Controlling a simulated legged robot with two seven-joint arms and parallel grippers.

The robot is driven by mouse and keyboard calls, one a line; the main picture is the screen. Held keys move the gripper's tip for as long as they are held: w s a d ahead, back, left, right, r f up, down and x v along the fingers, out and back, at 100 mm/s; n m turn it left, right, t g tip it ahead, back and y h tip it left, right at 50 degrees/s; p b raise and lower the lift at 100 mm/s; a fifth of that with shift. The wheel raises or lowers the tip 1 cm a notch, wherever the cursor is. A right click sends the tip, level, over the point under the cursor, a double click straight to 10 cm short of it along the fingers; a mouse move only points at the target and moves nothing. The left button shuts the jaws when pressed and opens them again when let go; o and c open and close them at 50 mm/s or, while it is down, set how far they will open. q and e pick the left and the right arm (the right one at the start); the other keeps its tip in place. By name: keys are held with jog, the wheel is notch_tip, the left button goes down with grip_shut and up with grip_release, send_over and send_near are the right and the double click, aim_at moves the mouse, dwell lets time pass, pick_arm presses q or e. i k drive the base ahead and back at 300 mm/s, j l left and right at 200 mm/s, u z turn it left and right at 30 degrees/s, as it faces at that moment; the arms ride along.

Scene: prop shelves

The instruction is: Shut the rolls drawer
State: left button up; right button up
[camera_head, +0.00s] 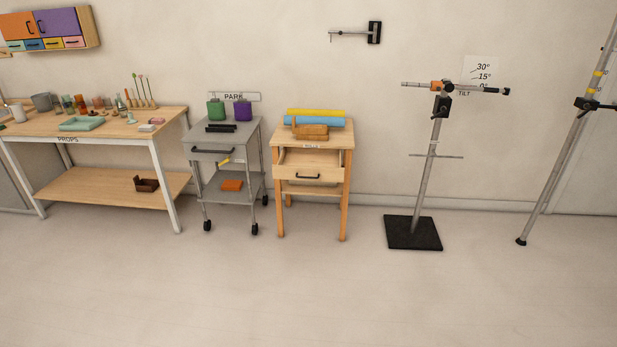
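The rolls drawer (308,172) is in a small wooden stand (345,180) near the middle of the head view. It is pulled out toward me, and part of its inside shows under the top. Yellow and blue rolls (315,121) and a brown object (310,132) lie on top of the stand. Neither of my grippers is in view.
A grey wheeled cart (221,137) stands just left of the stand. A props table (105,121) is farther left. A tilt stand (412,232) on a black base and a slanted pole (553,170) are at the right. The floor (300,290) in front is clear.

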aim_at(295, 163)
jog(key=i+l, duration=0.2)
jog(key=i, duration=0.3)
jog(key=i+l, duration=0.2)
jog(key=i, duration=0.3)
jog(key=i+l, duration=0.2)
jog(key=i, duration=0.3)
jog(key=i+l+z, duration=0.1)
jog(key=i, duration=0.4)
jog(key=i+l, duration=0.25)
jog(key=i, duration=0.25)
